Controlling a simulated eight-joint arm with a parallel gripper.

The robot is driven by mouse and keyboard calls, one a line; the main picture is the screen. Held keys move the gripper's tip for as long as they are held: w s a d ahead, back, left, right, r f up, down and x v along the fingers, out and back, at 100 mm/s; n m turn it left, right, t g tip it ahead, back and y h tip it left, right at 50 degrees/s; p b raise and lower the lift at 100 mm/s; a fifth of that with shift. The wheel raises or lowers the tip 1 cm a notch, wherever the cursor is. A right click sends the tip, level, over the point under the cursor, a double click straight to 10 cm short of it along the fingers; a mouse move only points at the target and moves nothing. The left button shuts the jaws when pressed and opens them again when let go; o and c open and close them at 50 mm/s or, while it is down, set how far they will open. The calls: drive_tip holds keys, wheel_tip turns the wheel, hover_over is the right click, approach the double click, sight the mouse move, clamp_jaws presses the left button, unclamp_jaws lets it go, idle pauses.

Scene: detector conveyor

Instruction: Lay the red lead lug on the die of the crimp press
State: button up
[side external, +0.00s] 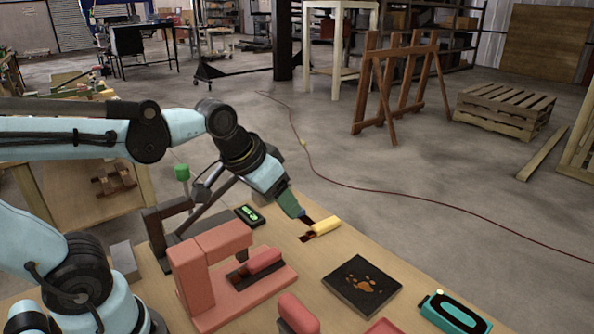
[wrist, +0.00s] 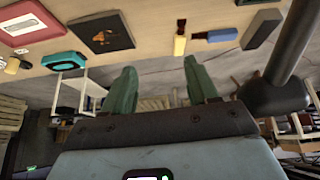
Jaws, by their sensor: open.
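My gripper (side external: 300,212) is open over the far part of the bench, close to a yellow block-like piece (side external: 326,226) with a dark end. In the wrist view its two green fingers (wrist: 162,88) are spread with nothing between them, and the yellow piece (wrist: 180,45) lies beyond them. A dark frame with a green-knobbed lever (side external: 182,173) stands at the bench's left, partly behind a red C-shaped block (side external: 215,250) on a red base. I cannot tell which of these is the crimp press; its die is not distinguishable. I cannot pick out the red lead lug.
A black square plate with orange marks (side external: 361,286) and a teal box (side external: 453,312) lie to the right. A small black device with a green display (side external: 249,215) sits behind the red block. A red tray (wrist: 32,25) shows in the wrist view.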

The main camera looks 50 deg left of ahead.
drive_tip(key=w+d+r+m+g, duration=0.1)
drive_tip(key=w+r+m+g, duration=0.2)
drive_tip(key=w+r+m, duration=0.6)
drive_tip(key=s+a+f+n+t, duration=0.1)
drive_tip(key=s+f+n+t, duration=0.3)
drive_tip(key=s+f+n, duration=0.4)
drive_tip(key=s+f, duration=0.3)
drive_tip(key=s, duration=0.1)
drive_tip(key=shift+f+n, duration=0.15)
drive_tip(key=shift+n, duration=0.15)
idle(0.6)
